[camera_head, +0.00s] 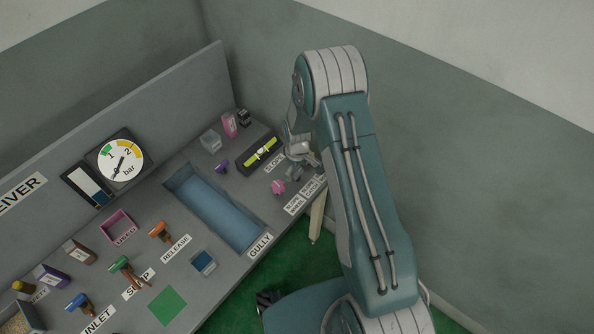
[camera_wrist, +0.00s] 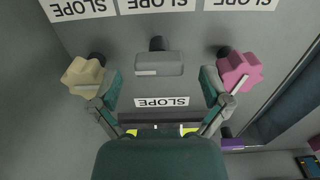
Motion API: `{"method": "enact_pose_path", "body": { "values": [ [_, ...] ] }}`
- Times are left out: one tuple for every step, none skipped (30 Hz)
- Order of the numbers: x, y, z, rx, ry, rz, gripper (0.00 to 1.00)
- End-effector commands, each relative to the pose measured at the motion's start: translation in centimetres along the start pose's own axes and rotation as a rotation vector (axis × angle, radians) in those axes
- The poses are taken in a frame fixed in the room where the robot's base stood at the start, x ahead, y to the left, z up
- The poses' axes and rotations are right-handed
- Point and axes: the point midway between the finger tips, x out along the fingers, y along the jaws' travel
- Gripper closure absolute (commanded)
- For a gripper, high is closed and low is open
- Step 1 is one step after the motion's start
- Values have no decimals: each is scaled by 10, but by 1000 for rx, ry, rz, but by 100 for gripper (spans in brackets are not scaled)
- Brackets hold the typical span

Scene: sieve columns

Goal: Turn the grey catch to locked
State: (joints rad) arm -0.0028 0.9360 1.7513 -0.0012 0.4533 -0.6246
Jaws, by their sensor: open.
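The grey catch (camera_wrist: 158,64) is a short block on a dark stem, in the upper middle of the wrist view, lying crosswise with a pale mark at its lower left. My gripper (camera_wrist: 161,76) is open, with one teal finger on each side of the catch and a gap on both sides. How near the fingers are in depth I cannot tell. A tan knob (camera_wrist: 84,76) is just beyond the left finger and a pink knob (camera_wrist: 240,71) just beyond the right finger. In the head view my arm hides the grey catch and most of the gripper; the pink knob (camera_head: 279,187) shows there.
A yellow-green level (camera_head: 262,151) in a dark holder lies close to the knobs. A blue gully trough (camera_head: 214,208) is sunk in the grey bench. A gauge (camera_head: 121,160) and several coloured valve handles stand further left.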

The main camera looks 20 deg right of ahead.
Motion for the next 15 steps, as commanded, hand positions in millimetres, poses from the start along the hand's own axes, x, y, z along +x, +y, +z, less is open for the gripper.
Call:
{"method": "enact_pose_path", "body": {
  "values": [
    [4,0,0,0,-1,-1,3],
    [6,0,0,0,-1,0,3],
    [7,0,0,0,0,0,3],
    [7,0,0,0,1,1,3],
    [8,0,0,0,1,1,3],
    [8,0,0,0,1,1,3],
    [8,0,0,0,1,1,3],
    [8,0,0,0,1,1,3],
    [8,0,0,0,1,1,3],
    [8,0,0,0,1,1,3],
    [8,0,0,0,1,1,3],
    [8,0,0,0,1,1,21],
    [8,0,0,0,1,1,34],
    [8,0,0,0,1,1,47],
    [8,0,0,0,1,1,65]
  ]
}}
